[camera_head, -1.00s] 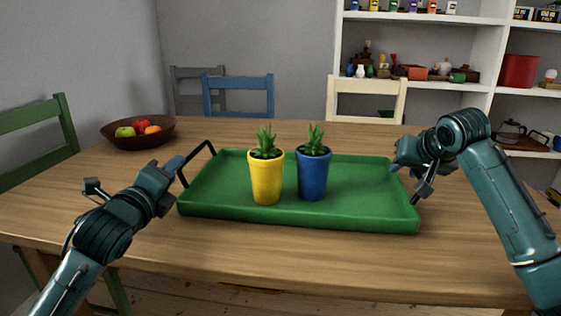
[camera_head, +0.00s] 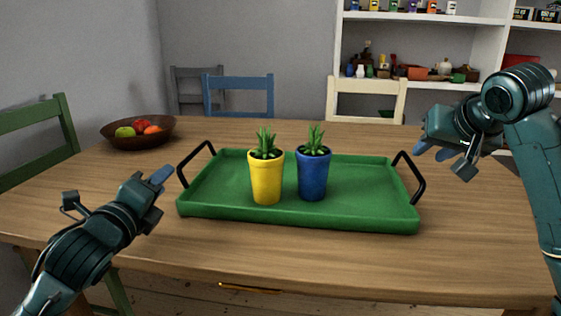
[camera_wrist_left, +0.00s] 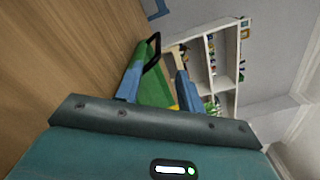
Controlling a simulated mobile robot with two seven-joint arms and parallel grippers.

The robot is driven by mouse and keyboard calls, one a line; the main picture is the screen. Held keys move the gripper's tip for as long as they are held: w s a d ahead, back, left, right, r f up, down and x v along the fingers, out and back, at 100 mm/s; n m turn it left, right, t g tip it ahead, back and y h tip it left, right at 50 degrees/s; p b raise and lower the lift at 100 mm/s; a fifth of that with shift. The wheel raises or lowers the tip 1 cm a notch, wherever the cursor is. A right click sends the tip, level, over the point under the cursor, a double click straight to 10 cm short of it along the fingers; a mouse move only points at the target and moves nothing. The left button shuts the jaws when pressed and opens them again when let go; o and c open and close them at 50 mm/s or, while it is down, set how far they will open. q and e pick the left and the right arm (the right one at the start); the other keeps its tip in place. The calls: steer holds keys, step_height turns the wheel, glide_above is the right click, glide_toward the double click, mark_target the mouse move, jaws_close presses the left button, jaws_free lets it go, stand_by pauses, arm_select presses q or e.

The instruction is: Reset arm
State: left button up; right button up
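My left gripper (camera_head: 157,180) is just left of the green tray (camera_head: 230,214), clear of its left black handle (camera_head: 184,170). In the left wrist view its two blue fingers (camera_wrist_left: 155,88) stand apart with nothing held between them; the tray and its handle (camera_wrist_left: 154,48) show beyond. My right gripper (camera_head: 422,150) is above and right of the tray's right black handle (camera_head: 416,180), apart from it. Its blue fingertips look spread, with nothing between them. A yellow pot (camera_head: 266,183) and a blue pot (camera_head: 313,176), each with a green plant, stand upright on the tray.
The tray rests on a wooden table (camera_head: 330,265). A brown fruit bowl (camera_head: 150,139) stands at the back left. Chairs surround the table, a blue one (camera_head: 240,85) at the back. White shelves (camera_head: 425,50) stand behind. The table's front is clear.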

steer(key=shift+s+r, duration=0.4)
